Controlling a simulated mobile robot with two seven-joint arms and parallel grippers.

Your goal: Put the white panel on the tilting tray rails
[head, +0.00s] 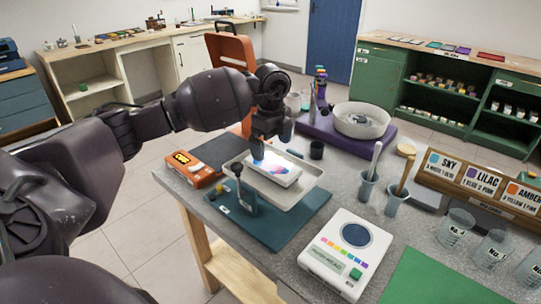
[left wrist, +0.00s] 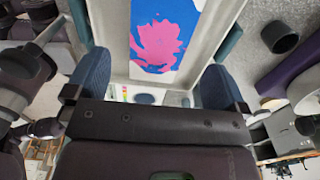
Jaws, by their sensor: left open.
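The white panel (head: 276,172) lies flat over the pale tilting tray (head: 303,196), with pink and blue paint on its top. In the left wrist view the painted panel (left wrist: 165,35) shows between the fingers, running away from me. The tray stands on a teal base (head: 285,228) with an upright post at its near left. I cannot tell how the panel sits on the rails. My left gripper (head: 270,146) is open and empty, just above the far left end of the panel; it also shows in the left wrist view (left wrist: 152,88). My right gripper is out of view.
An orange box (head: 193,170) is left of the tray. A white scale (head: 340,254) stands in front right. Grey cups (head: 367,187) with sticks are to the right. A white bowl (head: 362,121) on a purple stand is behind. A dark cup (head: 316,150) stands close behind the tray.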

